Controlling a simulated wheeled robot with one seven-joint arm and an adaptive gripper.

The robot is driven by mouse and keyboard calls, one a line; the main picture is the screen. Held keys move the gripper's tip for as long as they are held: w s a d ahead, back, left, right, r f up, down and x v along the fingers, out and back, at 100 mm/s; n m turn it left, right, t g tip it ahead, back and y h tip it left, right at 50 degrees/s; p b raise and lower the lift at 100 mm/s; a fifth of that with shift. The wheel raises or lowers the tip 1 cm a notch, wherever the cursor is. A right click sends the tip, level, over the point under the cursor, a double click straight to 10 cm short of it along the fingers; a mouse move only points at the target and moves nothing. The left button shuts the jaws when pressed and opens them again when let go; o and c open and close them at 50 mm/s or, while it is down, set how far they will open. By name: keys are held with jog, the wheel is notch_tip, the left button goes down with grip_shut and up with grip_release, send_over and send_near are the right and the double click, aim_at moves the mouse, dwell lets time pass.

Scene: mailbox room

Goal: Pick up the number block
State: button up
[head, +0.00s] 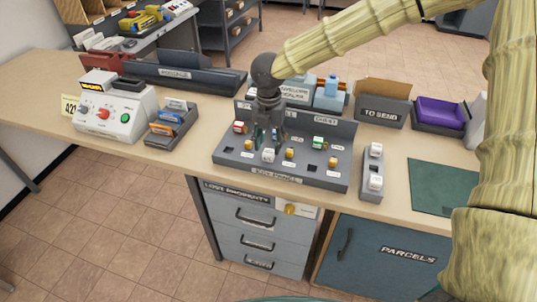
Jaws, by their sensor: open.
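My gripper (267,141) points down over the grey key panel (222,160), with its fingers apart. A white block (268,155) stands on the panel just in front of the fingertips; a gap between them cannot be judged. Any numbers on the blocks are too small to read, so I cannot tell which is the number block. The gripper hides part of the panel's back.
The panel also bears a red-marked piece (239,126), a green-marked piece (318,142) and several yellow pieces. A dark TO SEND box (382,110) and a purple-lined tray (438,115) stand at the right. A white control box (116,112) stands at the left. A green mat (445,188) lies clear at the right.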

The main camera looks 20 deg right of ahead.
aim_at(269, 151)
jog(key=shift+w+d+f+p, duration=0.15)
jog(key=shift+f+p, duration=0.25)
jog(key=shift+f, duration=0.9)
jog(key=shift+w+f+p, duration=0.1)
jog(key=shift+f+p, duration=0.25)
jog(key=shift+f, duration=0.95)
jog(key=c, duration=0.6)
